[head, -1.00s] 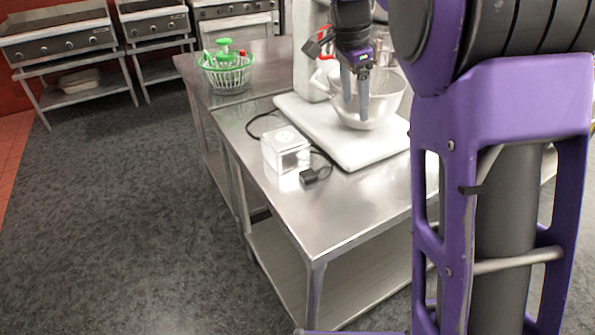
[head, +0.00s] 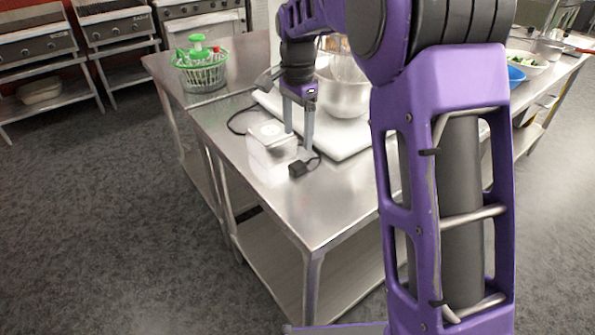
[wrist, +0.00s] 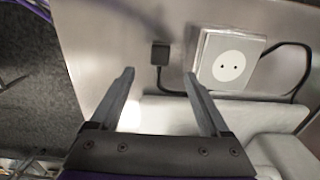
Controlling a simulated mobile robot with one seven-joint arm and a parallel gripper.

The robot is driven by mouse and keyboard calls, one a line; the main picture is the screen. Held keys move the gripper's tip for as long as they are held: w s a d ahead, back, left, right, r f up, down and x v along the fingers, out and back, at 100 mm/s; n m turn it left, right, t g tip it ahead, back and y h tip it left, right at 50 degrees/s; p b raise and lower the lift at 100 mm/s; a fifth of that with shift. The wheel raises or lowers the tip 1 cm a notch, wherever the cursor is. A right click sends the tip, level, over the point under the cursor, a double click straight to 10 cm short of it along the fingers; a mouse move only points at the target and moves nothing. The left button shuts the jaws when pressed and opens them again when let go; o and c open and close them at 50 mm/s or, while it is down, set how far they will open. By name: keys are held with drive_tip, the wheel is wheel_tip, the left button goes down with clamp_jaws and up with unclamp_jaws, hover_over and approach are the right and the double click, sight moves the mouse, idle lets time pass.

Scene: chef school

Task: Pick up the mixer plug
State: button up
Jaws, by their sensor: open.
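The mixer plug (head: 298,169) is a small black block on a black cord, lying on the steel table near its front edge. In the wrist view the plug (wrist: 160,54) lies beyond the fingertips, roughly between them and left of the socket box. The white socket box (head: 271,147) stands just left of the plug; its two-hole face shows in the wrist view (wrist: 230,66). My gripper (head: 299,140) is open and empty, pointing down above the table by the plug and box. In the wrist view its fingers (wrist: 160,78) are apart, with nothing between them.
A white board (head: 345,143) with a metal mixing bowl (head: 343,97) lies behind the plug. A green-lidded basket (head: 200,72) stands at the table's far left. The steel table (head: 310,215) is bare in front of the plug.

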sight(298, 164)
wheel_tip(298, 164, down, 8)
drive_tip(key=shift+f+b, duration=0.25)
drive_tip(key=shift+b, duration=0.3)
clamp_jaws()
